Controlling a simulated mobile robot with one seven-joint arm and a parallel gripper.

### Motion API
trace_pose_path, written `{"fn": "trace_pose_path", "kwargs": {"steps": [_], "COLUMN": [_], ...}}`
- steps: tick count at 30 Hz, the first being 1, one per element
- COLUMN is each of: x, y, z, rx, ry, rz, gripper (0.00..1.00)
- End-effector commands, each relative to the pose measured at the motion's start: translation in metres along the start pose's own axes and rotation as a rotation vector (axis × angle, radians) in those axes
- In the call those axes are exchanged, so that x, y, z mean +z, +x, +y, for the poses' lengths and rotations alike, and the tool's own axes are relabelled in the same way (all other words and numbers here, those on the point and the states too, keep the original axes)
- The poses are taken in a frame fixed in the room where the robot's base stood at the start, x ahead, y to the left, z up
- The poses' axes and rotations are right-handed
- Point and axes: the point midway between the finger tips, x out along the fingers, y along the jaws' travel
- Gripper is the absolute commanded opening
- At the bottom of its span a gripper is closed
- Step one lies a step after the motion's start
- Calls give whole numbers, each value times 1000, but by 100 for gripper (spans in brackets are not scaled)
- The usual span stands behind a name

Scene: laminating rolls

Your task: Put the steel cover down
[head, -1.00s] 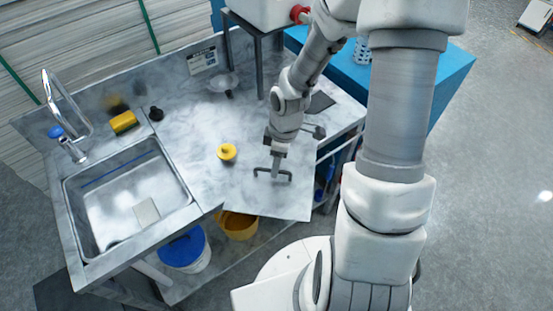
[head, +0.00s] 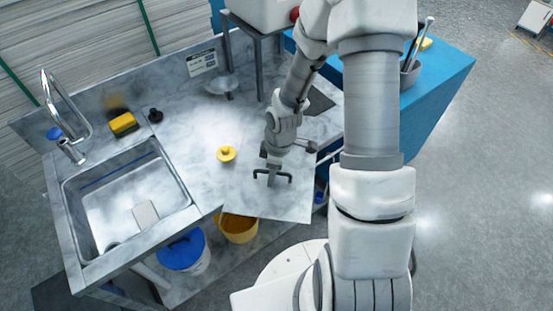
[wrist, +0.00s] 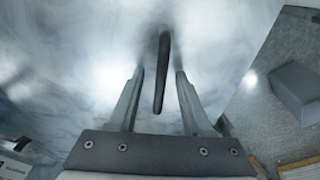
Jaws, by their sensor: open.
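The steel cover (head: 292,205) is a flat, shiny, cloudy-grey plate at the front right of the counter, with a dark bar handle (head: 286,178) on top. It appears to lie flat, level with the counter; whether its underside touches all round I cannot tell. My gripper (head: 272,171) is just over the handle, pointing down. In the wrist view the handle (wrist: 163,75) stands between the two fingers of my gripper (wrist: 159,72), with a gap on each side. The fingers are open and do not clasp it.
The sink (head: 110,210) is at the left. A yellow knob-like piece (head: 226,154) sits on the counter just left of the cover. A yellow bucket (head: 238,229) and a blue-lidded bucket (head: 182,250) stand below. A raised stand (head: 263,62) is behind my arm.

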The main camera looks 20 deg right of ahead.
Motion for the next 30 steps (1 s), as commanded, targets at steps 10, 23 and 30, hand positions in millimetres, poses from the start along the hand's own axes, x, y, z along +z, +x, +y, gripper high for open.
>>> {"fn": "trace_pose_path", "kwargs": {"steps": [10, 23, 30], "x": [1, 1, 1], "y": [5, 4, 4], "z": [0, 0, 0], "rx": [0, 0, 0], "ry": [0, 0, 0], "rz": [0, 0, 0], "gripper": [49, 0, 0]}}
